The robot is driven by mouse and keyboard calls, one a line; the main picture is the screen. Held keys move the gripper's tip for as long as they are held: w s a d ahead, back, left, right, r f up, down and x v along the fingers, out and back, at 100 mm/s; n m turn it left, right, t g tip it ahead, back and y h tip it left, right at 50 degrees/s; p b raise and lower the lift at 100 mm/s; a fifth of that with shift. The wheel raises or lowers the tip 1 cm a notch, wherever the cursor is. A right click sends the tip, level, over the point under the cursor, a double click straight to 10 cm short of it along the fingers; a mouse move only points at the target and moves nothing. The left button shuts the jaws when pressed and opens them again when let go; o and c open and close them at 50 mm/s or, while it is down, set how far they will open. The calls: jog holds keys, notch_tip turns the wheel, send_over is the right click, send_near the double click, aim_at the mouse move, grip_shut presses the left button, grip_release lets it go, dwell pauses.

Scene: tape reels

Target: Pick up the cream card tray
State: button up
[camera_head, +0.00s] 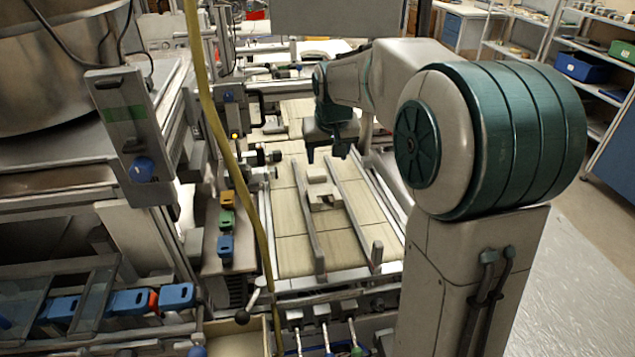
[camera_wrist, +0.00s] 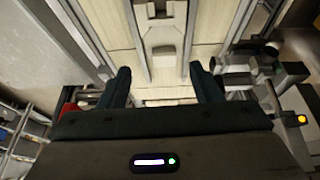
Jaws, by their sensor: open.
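The cream card tray (camera_head: 323,196) appears to be the small cream, notched piece between two metal rails on the pale tiled belt. In the wrist view a matching cream piece (camera_wrist: 163,35) shows at the top centre, between the rails. My gripper (camera_head: 327,152) hangs above the belt, beyond the tray in the head view, with its fingers pointing down. The exact height gap cannot be told.
Two long rails (camera_head: 305,225) flank the tray closely. Knobs and a yellow-lit fixture (camera_head: 234,135) stand along the belt's left side. A yellow hose (camera_head: 215,125) hangs in the left foreground. Bare belt (camera_head: 290,250) lies left of the rails.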

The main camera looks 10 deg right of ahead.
jog(key=w+f, duration=0.1)
jog(key=w, duration=0.6)
jog(key=p, duration=0.2)
send_over(316, 172)
jog(key=s, duration=0.2)
jog(key=f, duration=0.8)
jog(key=shift+s+d, duration=0.1)
jog(key=shift+d, duration=0.1)
jog(key=shift+p+x, duration=0.6)
jog(key=shift+x, duration=2.05)
jog(key=shift+a, duration=0.2)
jog(key=c, duration=0.9)
